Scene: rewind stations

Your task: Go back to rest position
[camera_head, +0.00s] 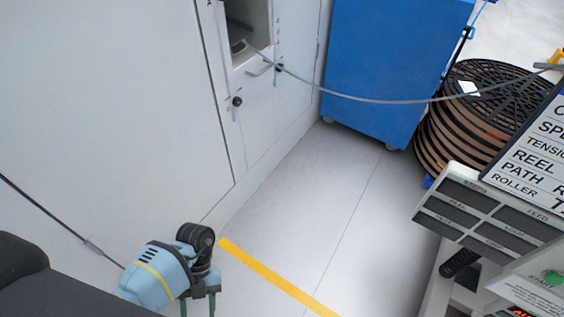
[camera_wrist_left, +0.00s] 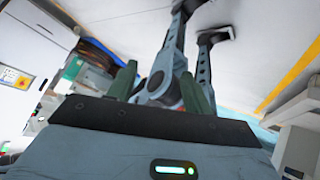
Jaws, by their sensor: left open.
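My left gripper (camera_head: 198,307) is at the bottom left of the head view, pointing down, with its two green fingers apart and nothing seen between them. The light blue wrist is behind it. In the left wrist view the green fingers of the same gripper (camera_wrist_left: 158,72) stand apart, with grey-blue links and dark pads of my own body behind them. My right gripper does not show in either view.
A white cabinet wall (camera_head: 120,110) runs along the left, near my left arm. A blue cabinet (camera_head: 390,65) and stacked reels (camera_head: 450,135) stand at the back. A cable (camera_head: 390,101) spans between. A control panel (camera_head: 480,215) is at right. Floor (camera_head: 330,200) between is clear.

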